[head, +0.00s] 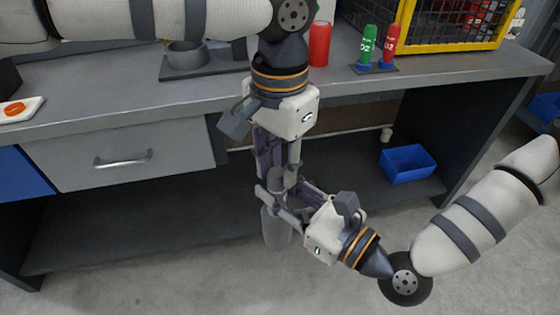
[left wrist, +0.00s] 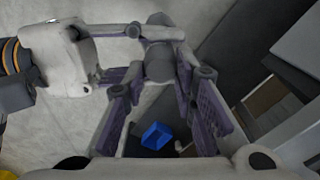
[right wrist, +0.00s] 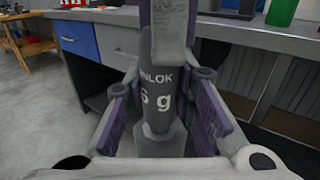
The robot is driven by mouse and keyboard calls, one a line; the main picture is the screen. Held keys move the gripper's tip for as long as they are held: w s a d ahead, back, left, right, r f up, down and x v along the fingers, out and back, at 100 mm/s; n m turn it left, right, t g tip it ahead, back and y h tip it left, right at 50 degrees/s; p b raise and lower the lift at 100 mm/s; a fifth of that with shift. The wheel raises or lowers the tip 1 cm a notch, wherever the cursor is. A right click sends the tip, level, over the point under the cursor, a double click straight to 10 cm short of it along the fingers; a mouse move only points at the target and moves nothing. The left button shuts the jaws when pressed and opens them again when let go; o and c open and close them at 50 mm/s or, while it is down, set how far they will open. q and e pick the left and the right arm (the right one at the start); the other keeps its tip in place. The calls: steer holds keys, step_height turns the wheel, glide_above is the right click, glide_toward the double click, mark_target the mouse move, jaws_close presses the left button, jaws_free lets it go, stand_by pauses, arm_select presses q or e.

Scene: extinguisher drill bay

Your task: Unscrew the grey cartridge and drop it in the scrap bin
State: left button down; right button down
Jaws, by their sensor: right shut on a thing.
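The grey cartridge (right wrist: 158,92), marked "6 g", stands about upright between the fingers of my right gripper (right wrist: 163,95) in the right wrist view. The right gripper is shut on it. A lighter grey cylinder (head: 275,230) shows just below the grippers in the head view. My left gripper (head: 276,168) points down from above, close to the right gripper. Its fingers stand apart in the left wrist view, with a grey rounded part (left wrist: 158,62) near their tips. I cannot tell whether they touch it. A blue open bin (head: 408,160) sits on the lower shelf; no scrap label is readable.
The bench top (head: 115,90) lies behind the grippers. On it are a red cylinder (head: 319,44), small green (head: 366,46) and red (head: 389,47) bottles on a stand, a grey holder (head: 187,58) and a yellow-framed cage (head: 455,30). A drawer (head: 122,150) is at left.

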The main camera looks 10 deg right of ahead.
arm_select(q)
steer(key=n, duration=0.3)
steer(key=shift+r+n, duration=0.1)
steer(key=shift+n, duration=0.3)
steer(key=shift+s+d, duration=0.1)
steer(key=shift+s, duration=0.1)
stand_by(0.5)
